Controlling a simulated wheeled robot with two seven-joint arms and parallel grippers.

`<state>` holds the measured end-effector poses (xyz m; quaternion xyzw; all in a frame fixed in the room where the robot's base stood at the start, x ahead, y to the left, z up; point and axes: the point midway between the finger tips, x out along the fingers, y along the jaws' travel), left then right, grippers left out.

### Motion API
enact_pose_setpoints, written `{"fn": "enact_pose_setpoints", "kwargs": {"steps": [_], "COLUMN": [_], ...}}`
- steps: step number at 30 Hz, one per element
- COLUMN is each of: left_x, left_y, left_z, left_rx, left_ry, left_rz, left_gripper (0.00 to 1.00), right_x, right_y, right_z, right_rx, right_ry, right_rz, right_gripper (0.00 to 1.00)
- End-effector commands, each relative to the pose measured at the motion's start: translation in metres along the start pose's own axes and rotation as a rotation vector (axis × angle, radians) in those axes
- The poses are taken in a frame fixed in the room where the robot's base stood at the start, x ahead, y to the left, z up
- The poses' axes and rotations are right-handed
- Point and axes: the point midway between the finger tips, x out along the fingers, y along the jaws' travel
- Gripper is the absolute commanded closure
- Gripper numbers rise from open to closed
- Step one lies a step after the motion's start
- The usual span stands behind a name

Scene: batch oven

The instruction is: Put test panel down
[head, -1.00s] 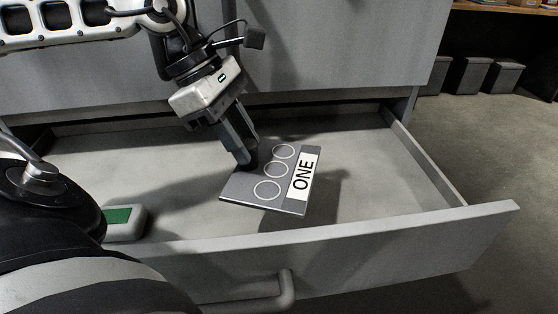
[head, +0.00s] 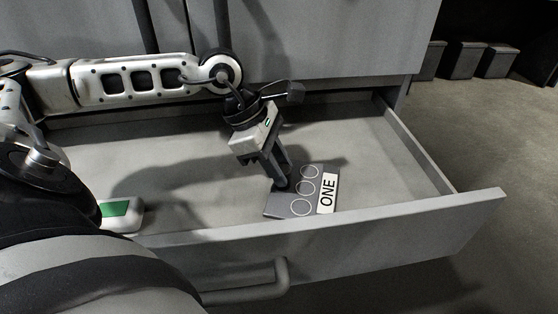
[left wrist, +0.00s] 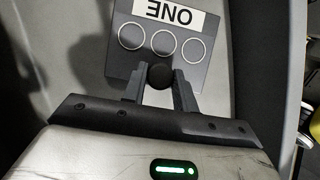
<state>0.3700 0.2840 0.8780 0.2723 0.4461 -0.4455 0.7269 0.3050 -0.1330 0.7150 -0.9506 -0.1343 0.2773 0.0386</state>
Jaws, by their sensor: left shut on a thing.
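The test panel (head: 301,207) is a flat grey plate with three white rings and a white label reading ONE. In the head view it is low inside the open drawer (head: 200,185), near the drawer front; I cannot tell whether it touches the drawer floor. My left gripper (head: 281,185) comes down onto it from the upper left and is shut on its dark round knob. In the left wrist view the panel (left wrist: 160,65) appears upside down, with the knob (left wrist: 160,76) between the fingertips (left wrist: 160,80). My right gripper is not in view.
A white and green block (head: 120,214) lies in the drawer at the left. The drawer front (head: 400,225) with its handle (head: 260,285) stands close before the panel. The drawer floor right of the panel is clear. Grey bins (head: 465,60) stand at the back right.

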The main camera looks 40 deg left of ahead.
Motion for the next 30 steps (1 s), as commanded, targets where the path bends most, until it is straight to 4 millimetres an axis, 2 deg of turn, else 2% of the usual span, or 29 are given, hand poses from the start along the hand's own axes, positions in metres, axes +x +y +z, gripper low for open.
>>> {"fn": "enact_pose_setpoints", "kwargs": {"steps": [6, 7, 9, 20, 23, 30], "left_x": [0.002, 0.002, 0.001, -0.004, -0.016, -0.068], "left_y": [0.001, 0.000, 0.000, 0.001, 0.001, 0.002], "left_z": [-0.001, -0.001, -0.001, 0.001, 0.000, -0.001], "left_rx": [0.001, 0.001, 0.001, 0.001, 0.000, 0.000], "left_ry": [-0.003, 0.000, 0.000, 0.000, 0.002, 0.003], "left_rz": [0.002, 0.001, 0.001, 0.002, 0.006, 0.008], "left_gripper": [1.00, 0.66, 0.50, 0.50, 0.50, 0.50], "right_x": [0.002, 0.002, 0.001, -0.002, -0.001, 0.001], "right_y": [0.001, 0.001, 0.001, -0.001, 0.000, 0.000], "right_z": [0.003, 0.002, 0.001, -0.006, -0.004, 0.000], "right_rx": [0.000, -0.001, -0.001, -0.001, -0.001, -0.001], "right_ry": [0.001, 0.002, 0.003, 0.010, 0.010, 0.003], "right_rz": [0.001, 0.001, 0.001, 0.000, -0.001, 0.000], "right_gripper": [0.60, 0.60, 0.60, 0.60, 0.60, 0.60]}}
